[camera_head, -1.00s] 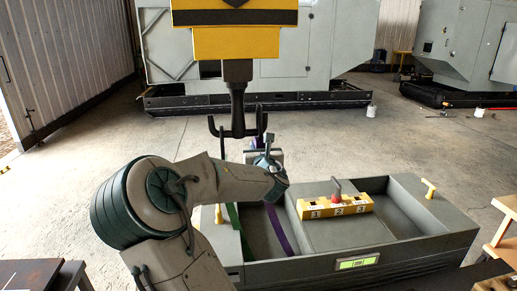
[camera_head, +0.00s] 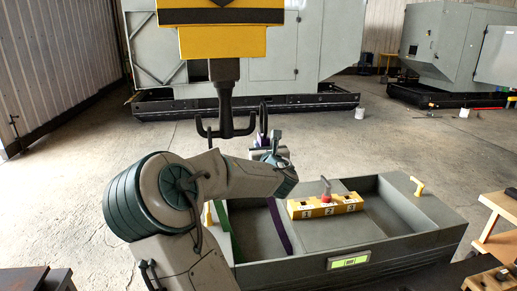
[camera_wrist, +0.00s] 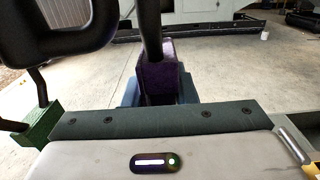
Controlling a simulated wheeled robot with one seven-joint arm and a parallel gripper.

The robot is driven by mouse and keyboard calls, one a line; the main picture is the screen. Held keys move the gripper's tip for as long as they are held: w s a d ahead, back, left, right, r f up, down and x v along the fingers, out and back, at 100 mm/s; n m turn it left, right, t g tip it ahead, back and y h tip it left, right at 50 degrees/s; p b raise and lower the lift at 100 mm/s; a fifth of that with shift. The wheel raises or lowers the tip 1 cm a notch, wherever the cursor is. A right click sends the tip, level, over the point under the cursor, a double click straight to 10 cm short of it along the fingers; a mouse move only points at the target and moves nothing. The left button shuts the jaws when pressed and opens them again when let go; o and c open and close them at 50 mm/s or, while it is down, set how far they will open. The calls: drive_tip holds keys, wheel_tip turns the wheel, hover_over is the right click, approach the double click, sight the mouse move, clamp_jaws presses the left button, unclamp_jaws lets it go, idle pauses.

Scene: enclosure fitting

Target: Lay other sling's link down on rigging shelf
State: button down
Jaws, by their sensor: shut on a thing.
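My gripper (camera_head: 268,150) is in front of the crane hook, just right of it in the head view. In the wrist view its blue fingers (camera_wrist: 186,90) close on either side of the purple sling's end (camera_wrist: 160,78). That sling's black link (camera_head: 263,118) stands upright above my gripper, beside the right prong of the black double hook (camera_head: 226,131), and looks clear of it. The purple sling (camera_head: 279,226) runs down into the grey crate. A green sling end (camera_wrist: 38,126) with a dark bar is at left in the wrist view. I cannot tell which surface is the rigging shelf.
The grey open crate (camera_head: 440,215) bears a yellow numbered block (camera_head: 342,208) and a green display. A green sling (camera_head: 224,228) also runs into it. A wooden bench (camera_head: 500,203) is at right and a dark tabletop (camera_head: 22,280) at lower left. Large grey enclosures stand behind.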

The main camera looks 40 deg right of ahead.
drive_tip(key=shift+s+d+r+b, duration=0.1)
drive_tip(key=shift+s+d+b, duration=0.3)
drive_tip(key=shift+d, duration=0.5)
drive_tip(key=shift+s+d+b, duration=0.25)
drive_tip(key=shift+s+d, duration=0.25)
drive_tip(key=shift+d, duration=0.4)
